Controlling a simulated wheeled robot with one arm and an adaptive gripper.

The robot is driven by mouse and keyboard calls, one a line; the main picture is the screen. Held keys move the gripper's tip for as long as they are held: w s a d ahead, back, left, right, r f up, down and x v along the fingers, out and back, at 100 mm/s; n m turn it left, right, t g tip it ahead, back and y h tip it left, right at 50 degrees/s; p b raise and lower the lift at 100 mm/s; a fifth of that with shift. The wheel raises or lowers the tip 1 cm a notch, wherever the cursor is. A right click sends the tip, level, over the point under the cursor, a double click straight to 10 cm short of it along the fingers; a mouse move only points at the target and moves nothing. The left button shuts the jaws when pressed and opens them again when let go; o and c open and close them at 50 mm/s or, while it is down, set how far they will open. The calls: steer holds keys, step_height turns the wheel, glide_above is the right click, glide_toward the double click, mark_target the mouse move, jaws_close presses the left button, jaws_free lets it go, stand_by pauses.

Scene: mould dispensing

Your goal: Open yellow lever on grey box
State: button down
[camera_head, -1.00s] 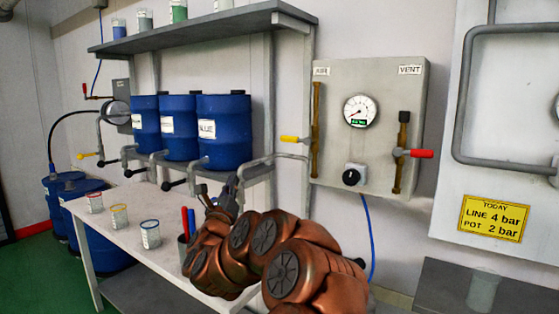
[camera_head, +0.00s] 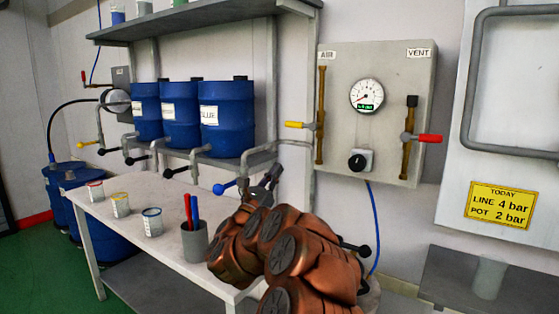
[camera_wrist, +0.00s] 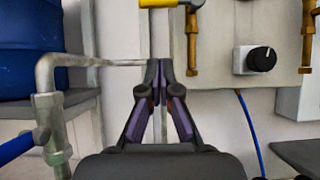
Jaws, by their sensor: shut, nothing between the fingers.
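The grey box (camera_head: 341,95) is mounted on the wall, with an AIR label at its left and a VENT label at its right. The yellow lever (camera_head: 297,124) sticks out leftward, level, from the brass pipe under AIR. In the wrist view the yellow lever (camera_wrist: 160,3) is at the top edge, partly cut off. My gripper (camera_head: 270,177) is below and left of the lever, apart from it. In the wrist view my gripper (camera_wrist: 160,66) has its fingertips together and empty, pointing up below the lever.
A grey pipe (camera_head: 262,152) runs beside my gripper toward the box. A blue-handled valve (camera_head: 222,188) is left of it. The white table (camera_head: 170,218) holds small cups and a pen holder (camera_head: 194,242). A red lever (camera_head: 428,138) sits under VENT. Blue drums (camera_head: 226,130) stand on a shelf.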

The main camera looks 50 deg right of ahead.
mark_target(299, 125)
steer(key=d+r+p, duration=0.2)
steer(key=d+r, duration=0.5)
steer(key=r, duration=0.1)
steer(key=shift+w+d+r, duration=0.15)
steer(key=shift+d+r, duration=0.2)
steer(key=shift+d, duration=0.05)
steer(key=shift+f+b, duration=0.2)
steer(key=shift+b, duration=0.8)
steer(key=shift+r+m+b, duration=0.1)
steer(key=shift+m+b, duration=0.25)
steer(key=shift+m, duration=0.05)
steer(key=shift+w+r+g+b, duration=0.1)
steer(key=shift+r+g+b, duration=0.1)
steer(key=shift+g+b, duration=0.2)
